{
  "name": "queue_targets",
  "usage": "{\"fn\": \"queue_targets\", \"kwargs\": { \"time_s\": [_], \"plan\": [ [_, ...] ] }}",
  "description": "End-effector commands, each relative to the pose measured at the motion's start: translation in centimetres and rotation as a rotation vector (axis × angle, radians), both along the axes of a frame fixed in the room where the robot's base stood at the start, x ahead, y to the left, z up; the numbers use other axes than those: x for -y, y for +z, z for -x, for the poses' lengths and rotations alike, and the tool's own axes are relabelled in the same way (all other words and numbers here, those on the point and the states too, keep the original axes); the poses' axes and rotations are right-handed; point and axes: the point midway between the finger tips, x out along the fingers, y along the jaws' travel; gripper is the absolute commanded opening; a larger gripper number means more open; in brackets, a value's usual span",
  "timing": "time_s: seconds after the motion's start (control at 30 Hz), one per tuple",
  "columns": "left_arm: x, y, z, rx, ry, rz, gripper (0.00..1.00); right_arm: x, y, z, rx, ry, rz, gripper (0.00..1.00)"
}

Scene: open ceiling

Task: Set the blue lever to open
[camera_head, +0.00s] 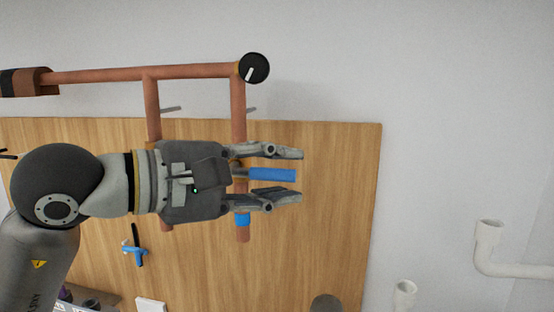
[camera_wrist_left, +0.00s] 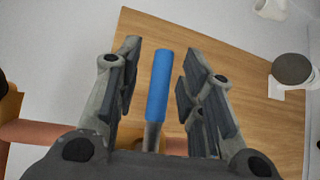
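The blue lever (camera_head: 272,175) is a short blue handle on a copper pipe, pointing right across the wooden board in the head view. My left gripper (camera_head: 290,175) is open, one finger above and one below the handle. In the left wrist view the blue lever (camera_wrist_left: 159,85) stands between the two open fingers of my left gripper (camera_wrist_left: 158,85). There are gaps between the handle and both fingers. The lever's base is mostly hidden by my gripper. My right gripper is not in view.
The copper pipes (camera_head: 190,72) form a frame with a black round gauge (camera_head: 254,68) at the top. The wooden board (camera_head: 335,200) is behind. A smaller blue-handled fitting (camera_head: 137,251) is at lower left. White pipes (camera_head: 488,245) are at right.

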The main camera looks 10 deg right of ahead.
Motion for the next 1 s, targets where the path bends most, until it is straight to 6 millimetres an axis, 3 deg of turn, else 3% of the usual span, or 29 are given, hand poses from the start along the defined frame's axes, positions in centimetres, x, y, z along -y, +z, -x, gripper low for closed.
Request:
{"fn": "queue_targets", "kwargs": {
  "time_s": [0.33, 0.63, 1.0],
  "plan": [
    [0.43, -0.15, -0.17, -0.001, 0.000, -0.001, 0.36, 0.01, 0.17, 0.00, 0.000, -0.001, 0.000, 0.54],
    [0.40, -0.12, -0.16, 0.000, 0.000, 0.000, 0.00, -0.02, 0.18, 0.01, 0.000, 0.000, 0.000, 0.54],
    [0.37, -0.18, -0.18, 0.003, 0.001, -0.008, 0.00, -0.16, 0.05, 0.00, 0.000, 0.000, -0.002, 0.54]
  ]
}}
